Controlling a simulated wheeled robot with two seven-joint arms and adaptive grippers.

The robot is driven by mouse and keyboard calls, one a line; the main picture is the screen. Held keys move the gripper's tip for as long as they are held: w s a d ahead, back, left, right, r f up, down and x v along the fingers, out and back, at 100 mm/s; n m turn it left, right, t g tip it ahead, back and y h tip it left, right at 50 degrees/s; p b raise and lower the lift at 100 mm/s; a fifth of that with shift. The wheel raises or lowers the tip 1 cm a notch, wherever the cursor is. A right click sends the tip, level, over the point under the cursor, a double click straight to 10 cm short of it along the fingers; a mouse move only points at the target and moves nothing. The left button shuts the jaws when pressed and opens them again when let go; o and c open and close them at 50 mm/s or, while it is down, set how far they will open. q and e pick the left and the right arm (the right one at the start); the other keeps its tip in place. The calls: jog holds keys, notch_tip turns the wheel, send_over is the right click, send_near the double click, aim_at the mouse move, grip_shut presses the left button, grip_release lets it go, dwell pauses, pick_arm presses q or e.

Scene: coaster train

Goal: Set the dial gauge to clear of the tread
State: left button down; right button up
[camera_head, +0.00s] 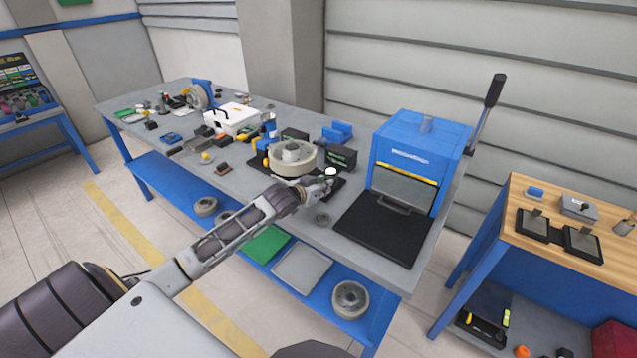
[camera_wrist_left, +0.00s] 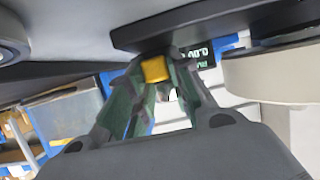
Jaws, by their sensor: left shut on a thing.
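A pale grey wheel (camera_head: 292,158) lies on a dark fixture at the middle of the blue-legged bench. A small round white-topped part (camera_head: 330,171), which looks like the dial gauge, stands just right of the wheel. My left gripper (camera_head: 328,184) is beside it, low over the fixture's right end. In the left wrist view the gripper (camera_wrist_left: 157,78) is shut on a small yellow block (camera_wrist_left: 155,69) under a dark bar. I cannot tell whether this block belongs to the gauge. The wheel (camera_wrist_left: 272,75) fills the right side there, apart from the fingers. My right gripper is not in view.
A blue press (camera_head: 425,140) with a black plate (camera_head: 385,226) and a raised lever stands right of the gripper. Loose parts and a white case (camera_head: 232,118) crowd the bench's left. A wooden-topped bench (camera_head: 570,205) is at right.

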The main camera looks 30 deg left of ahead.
pick_arm(q)
jog(key=shift+d+f, duration=0.1)
jog(key=shift+d, duration=0.1)
jog(key=c, duration=1.7)
grip_release()
jog(key=shift+s, duration=0.1)
jog(key=shift+c, duration=0.2)
jog(key=o, duration=0.5)
jog(key=shift+d, duration=0.15)
jog(key=shift+c, duration=0.2)
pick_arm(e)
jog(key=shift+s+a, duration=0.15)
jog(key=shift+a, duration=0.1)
pick_arm(q)
jog(key=shift+v, duration=0.8)
jog(key=v, duration=1)
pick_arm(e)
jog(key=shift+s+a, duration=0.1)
